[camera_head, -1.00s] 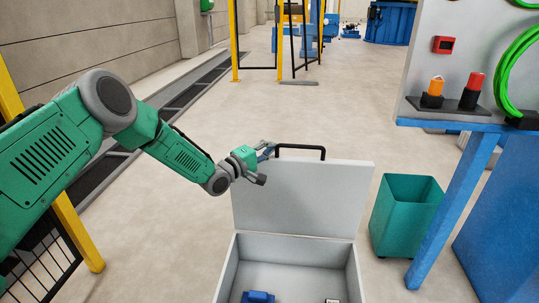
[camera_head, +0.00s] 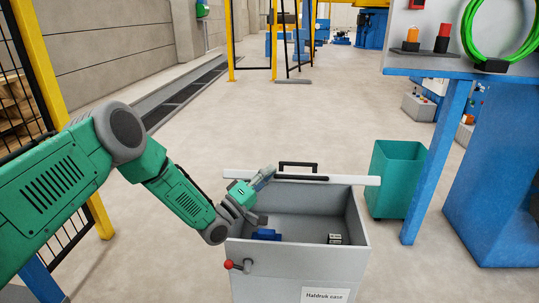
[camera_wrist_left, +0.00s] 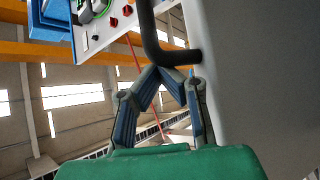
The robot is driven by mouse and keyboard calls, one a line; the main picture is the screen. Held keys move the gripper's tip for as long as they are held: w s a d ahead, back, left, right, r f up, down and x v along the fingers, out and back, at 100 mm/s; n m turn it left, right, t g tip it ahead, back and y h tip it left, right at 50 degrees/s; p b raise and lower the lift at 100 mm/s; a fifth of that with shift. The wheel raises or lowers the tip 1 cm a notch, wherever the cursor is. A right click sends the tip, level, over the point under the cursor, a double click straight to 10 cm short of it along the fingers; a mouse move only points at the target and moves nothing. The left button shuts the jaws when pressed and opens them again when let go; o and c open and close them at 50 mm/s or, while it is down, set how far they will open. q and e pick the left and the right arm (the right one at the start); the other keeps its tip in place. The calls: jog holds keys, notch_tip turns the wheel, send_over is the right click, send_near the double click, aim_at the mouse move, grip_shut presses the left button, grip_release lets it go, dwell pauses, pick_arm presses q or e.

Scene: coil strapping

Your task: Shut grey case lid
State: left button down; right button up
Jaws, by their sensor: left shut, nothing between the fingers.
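The grey case (camera_head: 335,262) stands open towards me, labelled on its front. Its lid (camera_head: 345,180) shows nearly edge-on above the opening, tilted forward partway over it. A black handle (camera_head: 297,165) sits on the lid's free edge. My left gripper (camera_head: 268,173) is at the lid's edge, left of the handle. In the left wrist view its fingers (camera_wrist_left: 160,75) are shut and empty, close to the black handle (camera_wrist_left: 150,35) and the grey lid face (camera_wrist_left: 245,80). I cannot tell whether they touch. My right gripper is out of view.
Inside the case are a blue part (camera_head: 266,235) and a small dark-and-light block (camera_head: 335,239). A red-knobbed lever (camera_head: 229,264) sticks out at the case's front left. A teal bin (camera_head: 394,180) and a blue bench leg (camera_head: 437,165) stand to the right.

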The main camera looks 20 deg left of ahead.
pick_arm(q)
jog(key=s+f+b, duration=0.1)
jog(key=s+f, duration=0.1)
jog(key=f, duration=0.4)
jog(key=s+d+f+b, duration=0.1)
jog(key=s+f+b, duration=0.1)
jog(key=f, duration=0.5)
jog(key=s+d+f+b, duration=0.1)
jog(key=s+f, duration=0.2)
jog(key=f, duration=0.4)
jog(key=shift+s+f+b, duration=0.1)
jog(key=shift+s+b, duration=0.15)
jog(key=shift+b, duration=0.1)
jog(key=shift+s+a, duration=0.1)
jog(key=shift+s, duration=0.05)
jog(key=v, duration=1.1)
jog(key=shift+s+f, duration=0.2)
jog(key=shift+f, duration=0.05)
